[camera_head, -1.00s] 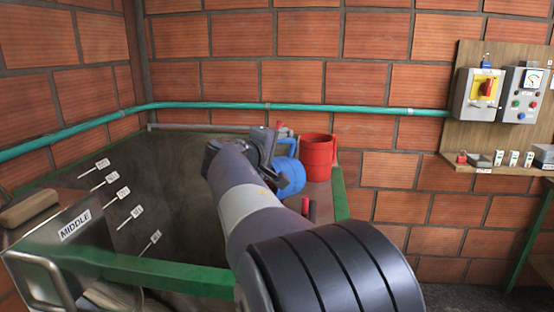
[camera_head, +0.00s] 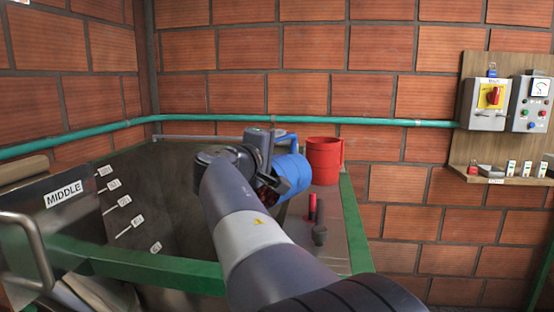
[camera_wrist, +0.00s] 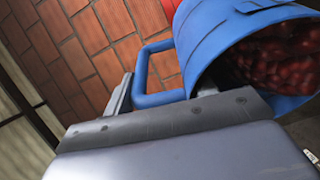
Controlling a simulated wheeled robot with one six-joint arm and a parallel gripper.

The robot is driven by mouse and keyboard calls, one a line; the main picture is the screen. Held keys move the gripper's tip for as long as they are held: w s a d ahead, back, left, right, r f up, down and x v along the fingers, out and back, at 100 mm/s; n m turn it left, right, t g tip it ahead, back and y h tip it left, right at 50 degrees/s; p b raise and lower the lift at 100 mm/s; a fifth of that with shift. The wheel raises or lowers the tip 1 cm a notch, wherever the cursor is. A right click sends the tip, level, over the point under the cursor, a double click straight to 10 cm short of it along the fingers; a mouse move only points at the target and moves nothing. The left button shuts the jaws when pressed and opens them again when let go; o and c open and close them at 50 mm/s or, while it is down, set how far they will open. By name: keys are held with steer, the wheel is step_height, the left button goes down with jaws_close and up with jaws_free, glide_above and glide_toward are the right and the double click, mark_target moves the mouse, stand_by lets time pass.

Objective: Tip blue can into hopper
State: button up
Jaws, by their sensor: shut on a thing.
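The blue can (camera_head: 292,174) is held by my gripper (camera_head: 262,170) over the right side of the hopper, tilted on its side. In the wrist view the blue can (camera_wrist: 235,45) shows its handle at left and dark red cherries (camera_wrist: 285,58) inside its mouth. My gripper's jaws (camera_wrist: 165,110) lie against the can by the handle; the exact grip is partly hidden. The hopper (camera_head: 150,215) is a grey sloped bin with a green rim, marked with several level labels. Its bottom is hidden behind my arm.
A red can (camera_head: 324,162) stands on the metal ledge (camera_head: 335,225) right of the hopper. Red and black knobs (camera_head: 315,215) stick up nearer on that ledge. A MIDDLE sign (camera_head: 64,194) is at left. A switch panel (camera_head: 490,100) hangs on the brick wall at right.

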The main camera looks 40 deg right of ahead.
steer(key=shift+s+a+f+t+h+b, duration=0.1)
steer(key=shift+a+f+t+h+b, duration=0.2)
steer(key=shift+b, duration=0.85)
steer(key=shift+s+a+f+h+b, duration=0.1)
steer(key=shift+a+h+b, duration=0.25)
steer(key=shift+b, duration=0.75)
steer(key=a+h+b, duration=0.1)
steer(key=b, duration=0.2)
steer(key=a+t+h+b, duration=0.1)
steer(key=b, duration=0.3)
steer(key=s+a+h+b, duration=0.1)
steer(key=a+b, duration=0.1)
steer(key=b, duration=0.1)
steer(key=shift+r+n+t, duration=0.25)
steer(key=shift+n+t, duration=0.05)
steer(key=shift+n, duration=0.1)
steer(key=shift+a+r, duration=0.15)
jaws_close()
